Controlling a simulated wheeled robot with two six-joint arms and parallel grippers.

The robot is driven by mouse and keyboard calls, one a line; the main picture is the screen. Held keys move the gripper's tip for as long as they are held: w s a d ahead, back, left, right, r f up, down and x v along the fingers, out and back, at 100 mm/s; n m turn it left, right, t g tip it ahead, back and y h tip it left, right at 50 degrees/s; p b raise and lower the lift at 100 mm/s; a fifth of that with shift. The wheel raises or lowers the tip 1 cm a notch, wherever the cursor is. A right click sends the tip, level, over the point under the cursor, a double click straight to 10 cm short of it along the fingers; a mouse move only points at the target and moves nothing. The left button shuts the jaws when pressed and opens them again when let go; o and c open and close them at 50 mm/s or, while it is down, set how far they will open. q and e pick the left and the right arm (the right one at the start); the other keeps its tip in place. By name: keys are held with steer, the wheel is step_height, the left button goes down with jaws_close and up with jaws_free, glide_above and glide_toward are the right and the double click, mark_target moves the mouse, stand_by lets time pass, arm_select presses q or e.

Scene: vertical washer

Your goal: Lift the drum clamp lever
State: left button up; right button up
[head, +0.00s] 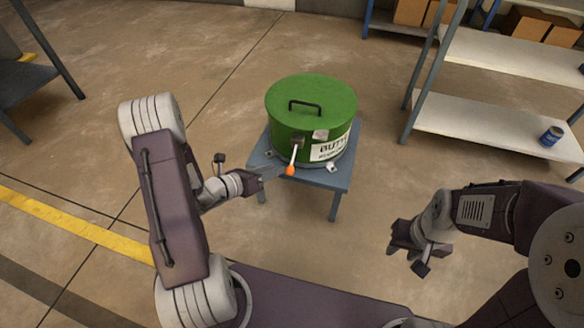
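A green drum (312,105) with a black lid handle and a white label stands upright on a small grey table. Its clamp lever (294,155) is a pale rod on the drum's front, hanging down to an orange knob (289,170) at its lower end. My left gripper (281,171) reaches in from the left, with its fingertips right beside the knob. Whether they touch it, and how far apart they are, is too small to tell. My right gripper (398,241) is low on the right, away from the drum and apparently empty; its finger opening is unclear.
The small grey table (326,178) has little bare top around the drum. White shelving (480,120) with a blue can (551,136) stands on the right, with cardboard boxes at the back. A dark table (25,82) is at far left. Floor between is clear.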

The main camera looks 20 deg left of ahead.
mark_target(292, 162)
arm_select(q)
steer(key=b+x, duration=0.4)
steer(key=x, duration=0.4)
steer(key=shift+s+f, duration=0.15)
steer(key=shift+w+d, duration=0.2)
steer(key=shift+w, duration=0.15)
jaws_close()
steer(key=shift+s+d+f, duration=0.1)
steer(key=shift+s+f, duration=0.05)
steer(key=shift+s, duration=0.05)
stand_by(0.5)
